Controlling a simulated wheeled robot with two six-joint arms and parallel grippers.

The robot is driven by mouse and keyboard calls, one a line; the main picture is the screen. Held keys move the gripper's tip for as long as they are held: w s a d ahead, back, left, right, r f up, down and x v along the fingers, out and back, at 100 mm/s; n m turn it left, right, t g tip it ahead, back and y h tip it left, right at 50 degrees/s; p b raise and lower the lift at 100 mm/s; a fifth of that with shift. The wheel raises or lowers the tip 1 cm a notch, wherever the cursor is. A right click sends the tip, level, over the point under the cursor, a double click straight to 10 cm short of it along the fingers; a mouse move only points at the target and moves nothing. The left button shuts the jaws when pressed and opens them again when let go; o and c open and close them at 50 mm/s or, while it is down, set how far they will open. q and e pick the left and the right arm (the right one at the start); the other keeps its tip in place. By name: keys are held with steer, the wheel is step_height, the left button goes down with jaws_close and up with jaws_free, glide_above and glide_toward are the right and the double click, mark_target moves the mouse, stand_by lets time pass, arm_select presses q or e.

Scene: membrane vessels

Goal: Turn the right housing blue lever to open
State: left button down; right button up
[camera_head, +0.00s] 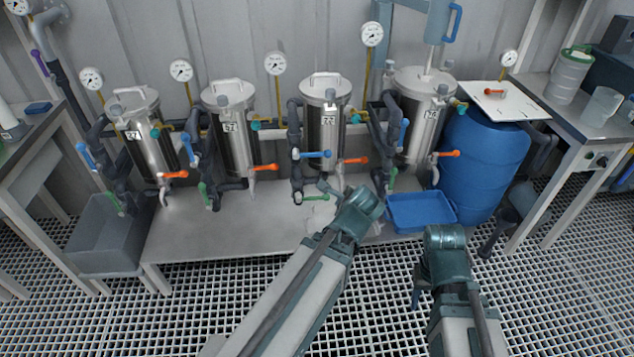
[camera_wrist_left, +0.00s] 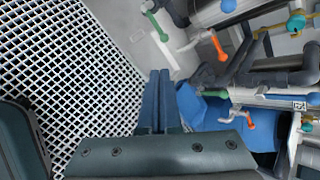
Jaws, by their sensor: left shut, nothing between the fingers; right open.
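The rightmost steel vessel (camera_head: 421,120) stands at the back, partly behind the blue drum. Its blue lever (camera_head: 403,132) points roughly upright along the dark pipe on its left. It has an orange lever (camera_head: 446,154) at the right and a green lever (camera_head: 391,179) low down. In the left wrist view my left gripper (camera_wrist_left: 159,75) is shut and empty, apart from any lever. In the head view its fingers are hidden behind my left wrist. My right gripper (camera_head: 418,287) is low at front right, small and partly hidden by its wrist; it is open, touching nothing.
A blue tray (camera_head: 420,222) sits at the bench's right end, beside the blue drum (camera_head: 487,165). Vessel 22 (camera_head: 325,120) stands left of the right vessel, with its blue lever (camera_head: 313,154) level. A grey bin (camera_head: 105,240) is at left. The grating in front is clear.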

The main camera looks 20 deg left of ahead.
mark_target(312, 155)
arm_select(q)
steer(key=w+a+f+m+t+y+b, duration=0.2)
steer(key=w+a+f+m+t+b, duration=0.3)
steer(key=w+a+m+b, duration=0.75)
arm_select(e)
step_height(312, 155, down, 14)
steer(key=p, duration=0.1)
arm_select(q)
steer(key=shift+w+a+r+p, duration=0.15)
steer(key=shift+r+p, duration=0.5)
steer(key=shift+p, duration=0.1)
steer(key=shift+w+a+r+p, duration=0.1)
steer(key=shift+w+r+p, duration=0.1)
steer(key=shift+r+p, duration=0.5)
steer(key=shift+w+a+r+p, duration=0.15)
steer(key=shift+r+p, duration=0.45)
steer(key=shift+p, duration=0.2)
arm_select(e)
steer(key=shift+r, duration=2.3)
arm_select(q)
steer(key=shift+w, duration=0.1)
